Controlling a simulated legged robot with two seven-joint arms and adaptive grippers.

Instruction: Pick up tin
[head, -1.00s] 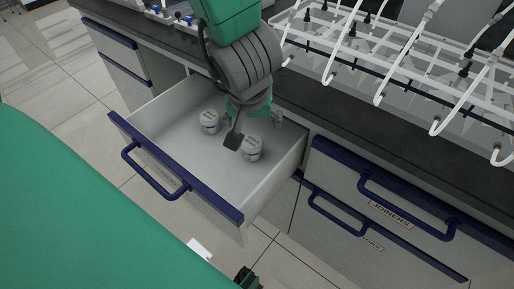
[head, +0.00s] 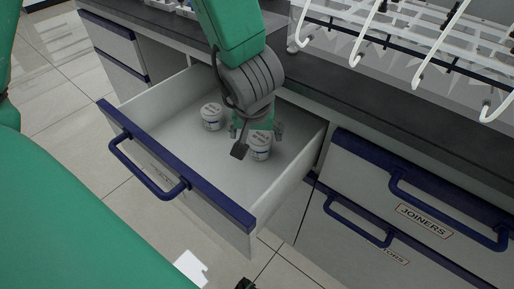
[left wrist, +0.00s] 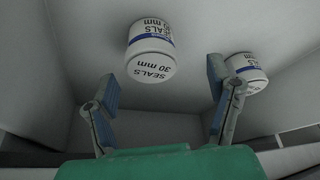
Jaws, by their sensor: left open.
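Two white tins with blue bands stand in the open drawer (head: 195,165). One tin (head: 211,117) stands left of my left gripper (head: 260,141). The other tin (head: 260,152) is under the gripper and partly hidden by it. In the left wrist view, the left gripper (left wrist: 162,84) is open and empty. There, one tin (left wrist: 152,66), marked "SEALS 30 mm", lies ahead of the gap between the fingers. The other tin (left wrist: 250,75) is beyond the right-hand finger, partly covered by it. I see no contact with either tin. My right gripper cannot be made out.
The drawer's walls and blue-edged front (head: 180,165) surround the tins. The dark worktop (head: 350,105) overhangs behind, with a white tube rack (head: 425,45) on it. The drawer floor's front left is clear.

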